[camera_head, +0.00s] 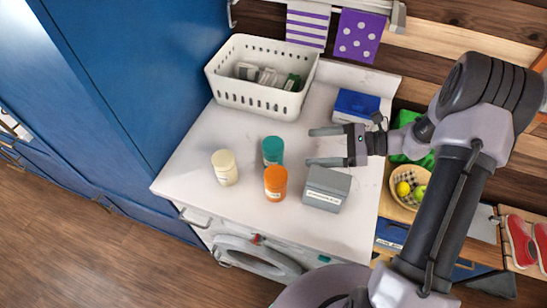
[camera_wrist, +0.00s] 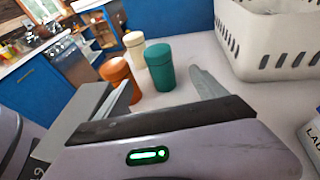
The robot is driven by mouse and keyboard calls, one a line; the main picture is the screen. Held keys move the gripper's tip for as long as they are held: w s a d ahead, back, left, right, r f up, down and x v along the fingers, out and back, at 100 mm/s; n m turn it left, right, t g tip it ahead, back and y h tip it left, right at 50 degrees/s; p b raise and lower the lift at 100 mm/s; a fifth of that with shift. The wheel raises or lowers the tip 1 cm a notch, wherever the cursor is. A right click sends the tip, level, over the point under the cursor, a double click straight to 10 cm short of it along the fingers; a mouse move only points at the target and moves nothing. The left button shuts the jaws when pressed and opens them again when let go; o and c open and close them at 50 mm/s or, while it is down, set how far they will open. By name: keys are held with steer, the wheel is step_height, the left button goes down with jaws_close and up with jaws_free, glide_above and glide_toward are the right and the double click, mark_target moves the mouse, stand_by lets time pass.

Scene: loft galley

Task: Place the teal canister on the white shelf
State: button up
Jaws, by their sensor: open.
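The teal canister (camera_head: 273,150) stands upright on the white counter, behind an orange canister (camera_head: 276,182) and to the right of a cream canister (camera_head: 225,167). In the wrist view the teal canister (camera_wrist: 160,67) stands ahead of my fingers, with the orange one (camera_wrist: 120,80) to its left and the cream one (camera_wrist: 135,48) behind. My gripper (camera_head: 318,147) is open and empty, just right of the teal canister and apart from it. Its fingers point left toward the canister. I cannot identify a white shelf with certainty.
A white perforated basket (camera_head: 262,98) with small items stands at the back of the white counter (camera_head: 200,135). A grey box (camera_head: 327,189) sits close below my gripper. A blue box (camera_head: 356,104) stands behind it. A bowl with fruit (camera_head: 404,196) is further right. The counter's left part is clear.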

mark_target(273, 155)
steer(key=b+x, duration=0.1)
steer(key=x, duration=0.8)
steer(key=shift+a+b, duration=0.25)
steer(key=shift+b, duration=0.05)
steer(key=b+x, duration=0.1)
steer(key=x, duration=0.5)
steer(key=shift+a+r, duration=0.1)
